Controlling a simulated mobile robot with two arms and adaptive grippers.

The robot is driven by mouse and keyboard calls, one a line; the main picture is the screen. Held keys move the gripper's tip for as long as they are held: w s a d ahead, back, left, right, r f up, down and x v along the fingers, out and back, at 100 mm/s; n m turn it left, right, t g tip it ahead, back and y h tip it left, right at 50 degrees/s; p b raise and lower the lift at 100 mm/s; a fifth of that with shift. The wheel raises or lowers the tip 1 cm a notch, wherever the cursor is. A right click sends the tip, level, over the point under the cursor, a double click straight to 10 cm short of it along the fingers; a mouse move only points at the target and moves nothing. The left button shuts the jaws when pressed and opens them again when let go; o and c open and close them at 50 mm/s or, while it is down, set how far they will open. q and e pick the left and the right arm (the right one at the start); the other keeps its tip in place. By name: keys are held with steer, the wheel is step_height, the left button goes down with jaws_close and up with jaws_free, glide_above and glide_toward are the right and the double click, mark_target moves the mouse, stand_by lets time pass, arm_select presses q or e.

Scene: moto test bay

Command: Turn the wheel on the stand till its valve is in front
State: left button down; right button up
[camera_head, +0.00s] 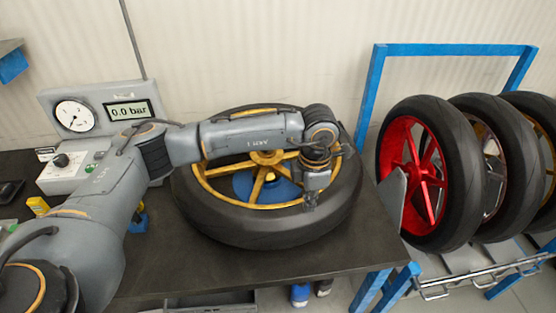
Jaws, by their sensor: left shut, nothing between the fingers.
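The wheel (275,230) lies flat on its stand on the dark bench, with a black tyre and a gold spoked rim (225,189). A blue disc (284,189) of the stand shows beneath the spokes. My left arm reaches in from the left across the far part of the wheel and hides some of it. My left gripper (310,205) points down at the right front part of the rim, close to the tyre's inner edge; I cannot tell if it touches. It is shut and empty. The valve cannot be made out. My right gripper is not in view.
A grey inflator unit (62,178) with a dial gauge (74,115) and a display (128,110) reading 0.0 bar stands at the left. A blue rack (368,95) at the right holds several wheels, the nearest with a red rim (412,170). The bench front (190,270) is clear.

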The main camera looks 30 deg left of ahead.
arm_select(q)
steer(key=shift+s+a+f, duration=0.15)
steer(key=shift+s+f, duration=0.05)
steer(key=shift+f, duration=0.05)
